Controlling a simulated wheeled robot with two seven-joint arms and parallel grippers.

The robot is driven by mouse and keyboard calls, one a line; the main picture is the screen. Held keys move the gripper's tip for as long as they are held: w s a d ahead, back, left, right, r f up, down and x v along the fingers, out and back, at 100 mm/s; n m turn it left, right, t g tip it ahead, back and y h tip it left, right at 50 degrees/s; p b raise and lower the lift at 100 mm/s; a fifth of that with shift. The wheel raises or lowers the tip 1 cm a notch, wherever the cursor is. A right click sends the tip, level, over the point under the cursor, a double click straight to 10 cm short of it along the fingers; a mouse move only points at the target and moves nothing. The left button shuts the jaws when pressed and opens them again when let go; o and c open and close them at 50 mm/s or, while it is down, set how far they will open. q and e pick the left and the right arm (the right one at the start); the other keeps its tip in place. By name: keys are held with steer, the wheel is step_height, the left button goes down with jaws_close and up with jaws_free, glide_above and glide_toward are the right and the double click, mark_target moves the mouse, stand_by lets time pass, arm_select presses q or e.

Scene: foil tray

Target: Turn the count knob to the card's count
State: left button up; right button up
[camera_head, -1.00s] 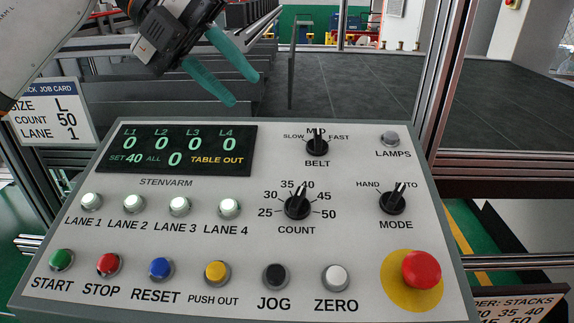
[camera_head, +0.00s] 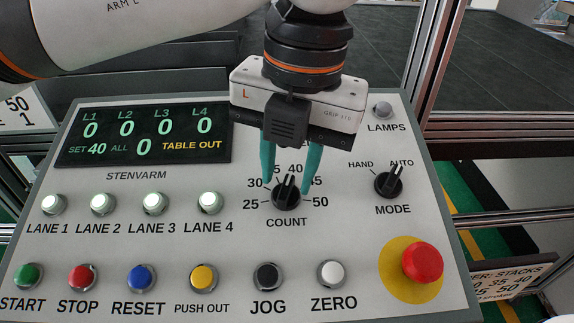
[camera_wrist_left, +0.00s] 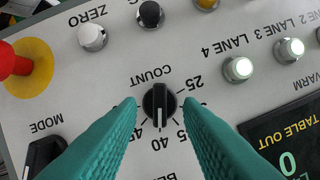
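The count knob (camera_head: 286,199) is a black round knob on the grey panel (camera_head: 240,242), and its white pointer line is at about 40. The display (camera_head: 150,135) reads SET 40. The job card (camera_head: 28,108) is cut off at the left edge, with 50 and 1 showing. My left gripper (camera_head: 287,184) is open, its teal fingers pointing down on either side of the count knob. In the left wrist view the knob (camera_wrist_left: 159,102) sits between the fingertips (camera_wrist_left: 159,106) with a gap on each side. The fingers cover part of the scale. My right gripper is out of view.
The mode knob (camera_head: 388,185) and lamps button (camera_head: 382,110) are to the right. The red emergency button (camera_head: 422,262) is at lower right. Push out (camera_head: 203,278), jog (camera_head: 268,276) and zero (camera_head: 331,274) buttons lie below. The belt knob is hidden behind my gripper.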

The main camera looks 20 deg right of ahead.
arm_select(q)
steer(key=shift+a+f, duration=0.1)
steer(key=shift+f, duration=0.85)
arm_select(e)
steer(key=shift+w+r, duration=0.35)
arm_select(q)
jaws_close()
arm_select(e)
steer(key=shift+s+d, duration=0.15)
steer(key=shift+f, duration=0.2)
